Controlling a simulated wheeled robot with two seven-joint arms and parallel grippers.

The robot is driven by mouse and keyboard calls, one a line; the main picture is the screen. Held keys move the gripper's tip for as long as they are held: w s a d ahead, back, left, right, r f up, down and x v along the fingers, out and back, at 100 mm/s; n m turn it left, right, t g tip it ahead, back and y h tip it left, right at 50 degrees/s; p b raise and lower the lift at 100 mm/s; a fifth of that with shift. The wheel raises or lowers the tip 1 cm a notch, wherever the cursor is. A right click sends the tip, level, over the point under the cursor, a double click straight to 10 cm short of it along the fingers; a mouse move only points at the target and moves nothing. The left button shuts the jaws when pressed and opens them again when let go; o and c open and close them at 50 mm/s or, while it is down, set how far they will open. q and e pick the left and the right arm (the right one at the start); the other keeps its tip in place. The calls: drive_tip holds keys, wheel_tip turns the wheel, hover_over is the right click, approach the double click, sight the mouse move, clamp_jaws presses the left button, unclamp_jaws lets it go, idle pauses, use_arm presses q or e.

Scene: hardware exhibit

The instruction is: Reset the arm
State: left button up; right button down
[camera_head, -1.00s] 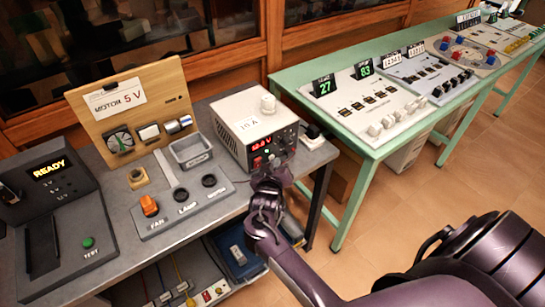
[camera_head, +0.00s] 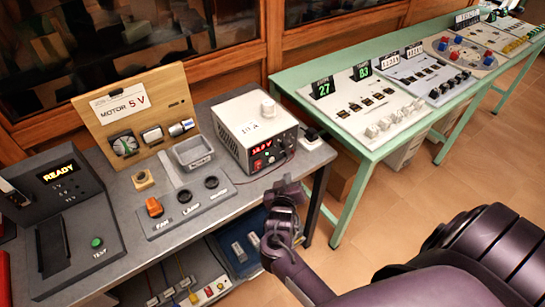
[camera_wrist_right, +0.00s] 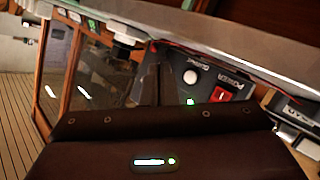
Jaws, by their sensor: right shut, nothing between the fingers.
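My right arm comes in from the lower right in the head view. Its gripper (camera_head: 286,188) is off the front edge of the grey table, below and in front of the white power supply (camera_head: 254,130). The gripper is shut and empty, and touches nothing that I can see. In the right wrist view the dark gripper body fills the bottom, and the power supply's front panel (camera_wrist_right: 205,85) with a red switch (camera_wrist_right: 220,94) shows beyond it. My left gripper is not in view.
The grey table (camera_head: 235,203) holds a wooden motor board (camera_head: 135,108), a grey tray (camera_head: 192,152), a switch panel (camera_head: 185,207) and a black READY tester (camera_head: 66,215). A green table (camera_head: 330,135) with panels stands at the right. Open floor (camera_head: 390,205) lies between the tables and my arm.

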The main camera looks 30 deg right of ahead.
drive_tip(key=shift+s, duration=0.25)
idle(0.3)
